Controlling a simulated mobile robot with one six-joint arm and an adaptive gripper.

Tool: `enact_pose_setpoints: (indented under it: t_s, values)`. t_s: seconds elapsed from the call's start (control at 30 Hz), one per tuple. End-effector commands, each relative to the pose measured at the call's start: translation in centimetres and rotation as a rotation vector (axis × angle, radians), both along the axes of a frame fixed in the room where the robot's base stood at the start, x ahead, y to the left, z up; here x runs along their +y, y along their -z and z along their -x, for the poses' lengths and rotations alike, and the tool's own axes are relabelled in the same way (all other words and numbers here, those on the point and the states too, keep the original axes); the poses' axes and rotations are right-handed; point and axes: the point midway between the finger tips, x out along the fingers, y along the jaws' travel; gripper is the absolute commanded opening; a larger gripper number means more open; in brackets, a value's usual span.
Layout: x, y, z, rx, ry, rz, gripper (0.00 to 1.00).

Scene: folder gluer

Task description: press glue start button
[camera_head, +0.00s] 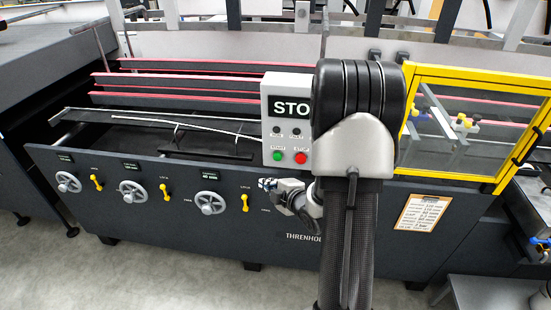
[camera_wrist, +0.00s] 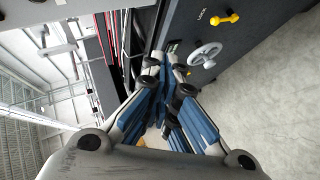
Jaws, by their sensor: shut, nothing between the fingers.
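A light grey control box (camera_head: 268,119) with a dark display reading "STO" stands on the machine front in the head view; my arm covers its right part. In the wrist view, the blue-padded fingers of my gripper (camera_wrist: 165,64) are closed together and empty. No button shows clearly there.
The dark machine front carries handwheels (camera_head: 209,202) and yellow levers (camera_head: 245,202); one handwheel (camera_wrist: 205,55) also shows in the wrist view. A yellow-framed guard (camera_head: 478,78) is at the right. A paper notice (camera_head: 422,214) hangs below it. Pale floor in front is clear.

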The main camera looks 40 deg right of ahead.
Motion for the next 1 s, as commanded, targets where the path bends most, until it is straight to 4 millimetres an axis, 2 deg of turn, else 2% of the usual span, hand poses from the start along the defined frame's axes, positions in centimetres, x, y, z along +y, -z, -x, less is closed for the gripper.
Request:
enact_pose_setpoints:
  t_s: [0.27,0.7,1.0]
  values:
    - [-0.7,-0.1,-0.7,0.002,0.000,-0.002,0.00]
    - [-5.2,0.0,-4.5,0.000,0.001,-0.001,0.00]
    - [-6.6,0.0,-5.7,0.002,0.001,-0.002,0.00]
